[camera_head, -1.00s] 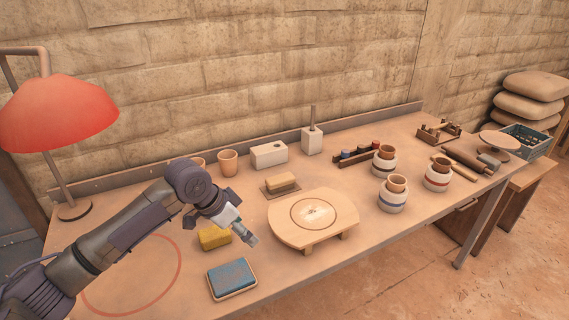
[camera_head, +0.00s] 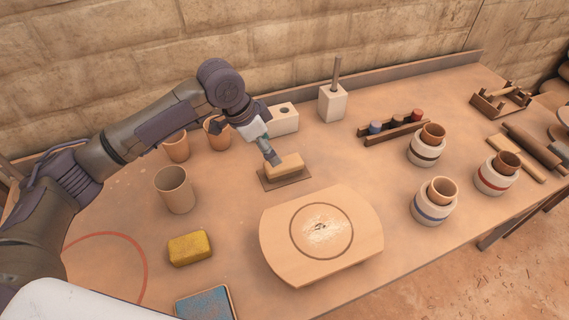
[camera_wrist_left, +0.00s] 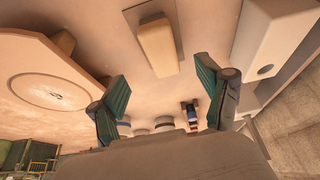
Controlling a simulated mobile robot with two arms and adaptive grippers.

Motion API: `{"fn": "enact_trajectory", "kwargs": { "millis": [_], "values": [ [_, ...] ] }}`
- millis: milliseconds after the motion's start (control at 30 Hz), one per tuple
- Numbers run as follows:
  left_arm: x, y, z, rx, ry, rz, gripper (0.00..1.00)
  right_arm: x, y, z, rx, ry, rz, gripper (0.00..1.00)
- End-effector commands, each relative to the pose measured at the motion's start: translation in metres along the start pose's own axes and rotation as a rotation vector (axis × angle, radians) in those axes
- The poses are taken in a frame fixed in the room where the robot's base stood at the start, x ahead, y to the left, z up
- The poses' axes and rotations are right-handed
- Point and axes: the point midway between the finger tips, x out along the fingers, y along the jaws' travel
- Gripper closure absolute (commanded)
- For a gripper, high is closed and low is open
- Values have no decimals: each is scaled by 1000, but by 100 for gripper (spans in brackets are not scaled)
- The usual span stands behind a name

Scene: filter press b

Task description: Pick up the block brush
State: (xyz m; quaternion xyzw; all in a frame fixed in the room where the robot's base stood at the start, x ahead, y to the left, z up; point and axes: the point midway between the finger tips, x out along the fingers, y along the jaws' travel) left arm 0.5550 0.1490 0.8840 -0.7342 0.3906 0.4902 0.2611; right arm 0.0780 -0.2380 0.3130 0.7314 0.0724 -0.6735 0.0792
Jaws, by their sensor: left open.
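The block brush (camera_head: 289,165), a pale wooden block, lies on a thin dark mat (camera_head: 298,180) near the back of the table. In the left wrist view the brush (camera_wrist_left: 157,47) lies beyond the fingertips, between the lines of the two fingers. My left gripper (camera_head: 271,158) is just above the brush's left end and hides part of it. In the left wrist view its two green-padded fingers (camera_wrist_left: 163,90) are wide apart with nothing between them. Its contact with the brush cannot be seen. My right gripper is not in view.
A white block with a hole (camera_head: 283,119) stands close behind the brush. Clay cups (camera_head: 174,190) and a yellow sponge (camera_head: 189,248) are to the left. Bare table lies right of the mat.

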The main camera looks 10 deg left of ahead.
Motion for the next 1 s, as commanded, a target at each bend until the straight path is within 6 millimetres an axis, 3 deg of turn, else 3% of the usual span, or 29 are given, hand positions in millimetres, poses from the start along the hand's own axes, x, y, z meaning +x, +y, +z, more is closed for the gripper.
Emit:
{"fn": "enact_trajectory", "kwargs": {
  "millis": [100, 367, 633, 1000],
  "values": [
    [22, 0, 0, 0, -1, 2, 23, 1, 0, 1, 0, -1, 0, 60],
    [42, 0, -2, 1, 1, 0, 23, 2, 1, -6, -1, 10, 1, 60],
    [80, 1, -6, 0, -1, 0, 23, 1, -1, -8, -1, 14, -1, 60],
    [88, 0, -6, 1, 1, -1, 23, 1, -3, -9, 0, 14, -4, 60]
  ]
}}
